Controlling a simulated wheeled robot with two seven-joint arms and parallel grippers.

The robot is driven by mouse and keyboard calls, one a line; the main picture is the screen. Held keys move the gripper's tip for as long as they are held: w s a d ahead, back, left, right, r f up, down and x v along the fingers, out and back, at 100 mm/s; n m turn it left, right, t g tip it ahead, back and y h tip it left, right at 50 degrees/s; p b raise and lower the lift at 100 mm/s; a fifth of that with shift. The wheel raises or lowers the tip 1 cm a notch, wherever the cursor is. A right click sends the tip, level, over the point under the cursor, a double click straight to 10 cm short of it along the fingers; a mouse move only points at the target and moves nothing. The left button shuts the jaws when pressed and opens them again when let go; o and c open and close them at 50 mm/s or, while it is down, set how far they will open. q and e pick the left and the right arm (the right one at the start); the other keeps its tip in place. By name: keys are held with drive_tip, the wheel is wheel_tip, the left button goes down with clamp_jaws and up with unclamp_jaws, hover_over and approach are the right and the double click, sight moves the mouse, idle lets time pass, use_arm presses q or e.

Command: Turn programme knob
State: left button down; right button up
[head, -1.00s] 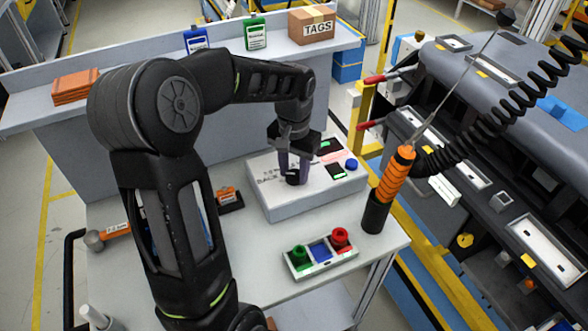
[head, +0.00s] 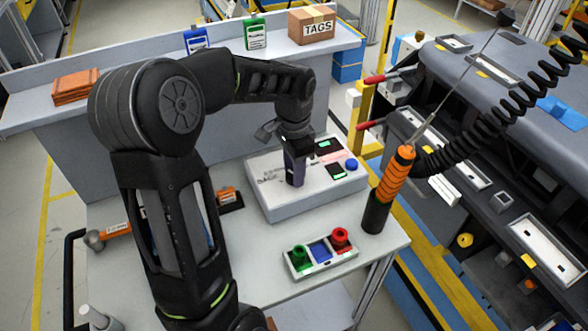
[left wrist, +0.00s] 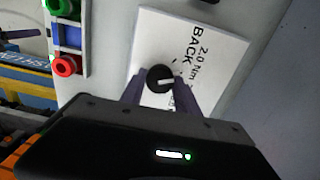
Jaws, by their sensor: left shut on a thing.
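The programme knob (left wrist: 160,79) is a round black knob with a white pointer mark, on top of a white box (head: 277,206). The box also shows in the left wrist view (left wrist: 160,30), with printed text including "2.0 Nm" and "BACK" beside the knob. My left gripper (head: 296,180) points down over the box, and in the left wrist view its two fingers (left wrist: 160,92) are on either side of the knob, shut on it. In the head view the gripper hides the knob. My right gripper is not in view.
In front stands a tray with green, blue and red items (head: 320,254). An orange screwdriver (head: 396,175) on a coiled cable stands at the right in a black holder. A dashboard module (head: 500,130) is beyond.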

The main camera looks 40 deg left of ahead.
use_arm(q)
drive_tip(key=shift+m, duration=0.4)
drive_tip(key=c, duration=0.9)
unclamp_jaws()
drive_tip(key=shift+r, duration=0.1)
wheel_tip(320, 180, up, 8)
drive_tip(key=shift+f+b, duration=0.15)
drive_tip(key=shift+b, duration=0.3)
drive_tip(key=shift+s+f, duration=0.1)
